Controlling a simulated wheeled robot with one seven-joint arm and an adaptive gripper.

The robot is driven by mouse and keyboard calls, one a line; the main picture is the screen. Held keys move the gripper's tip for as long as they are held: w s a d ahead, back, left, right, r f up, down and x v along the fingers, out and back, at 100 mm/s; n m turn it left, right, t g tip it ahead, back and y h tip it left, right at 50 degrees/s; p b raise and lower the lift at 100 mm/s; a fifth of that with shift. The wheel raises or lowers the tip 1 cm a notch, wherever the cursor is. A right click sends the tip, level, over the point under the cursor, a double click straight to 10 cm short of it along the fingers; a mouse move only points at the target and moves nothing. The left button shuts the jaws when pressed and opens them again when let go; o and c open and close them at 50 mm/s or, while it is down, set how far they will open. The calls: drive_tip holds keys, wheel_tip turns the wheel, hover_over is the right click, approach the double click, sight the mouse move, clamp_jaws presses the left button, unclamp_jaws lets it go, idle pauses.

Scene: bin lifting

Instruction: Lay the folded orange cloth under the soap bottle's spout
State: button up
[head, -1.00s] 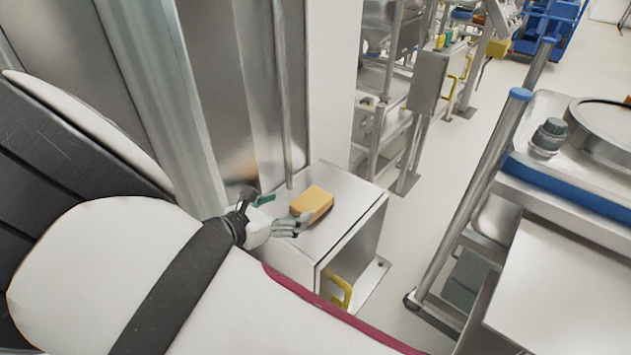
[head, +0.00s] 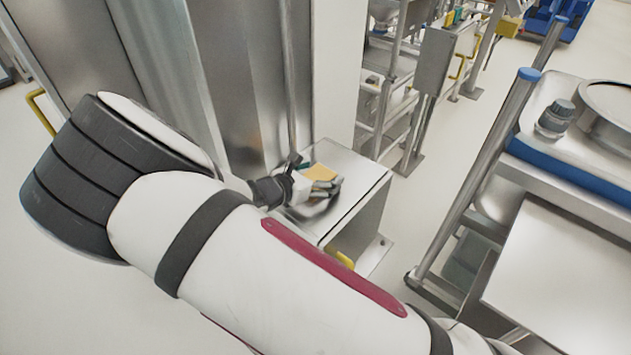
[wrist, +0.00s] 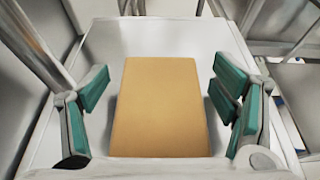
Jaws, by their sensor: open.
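The folded orange cloth (wrist: 160,105) lies flat on top of a steel cabinet. In the head view the cloth (head: 321,171) is partly hidden by my gripper (head: 322,187). In the wrist view my gripper (wrist: 162,100) is open, with one green-padded finger to the left of the cloth and the others to its right. Gaps show between the pads and the cloth on both sides. I see no soap bottle that I can make out in these frames.
The steel cabinet (head: 362,180) stands against tall steel panels (head: 240,70). A yellow handle (head: 345,259) is on its front.

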drive_tip(key=c, duration=1.3)
drive_tip(key=shift+r, duration=0.1)
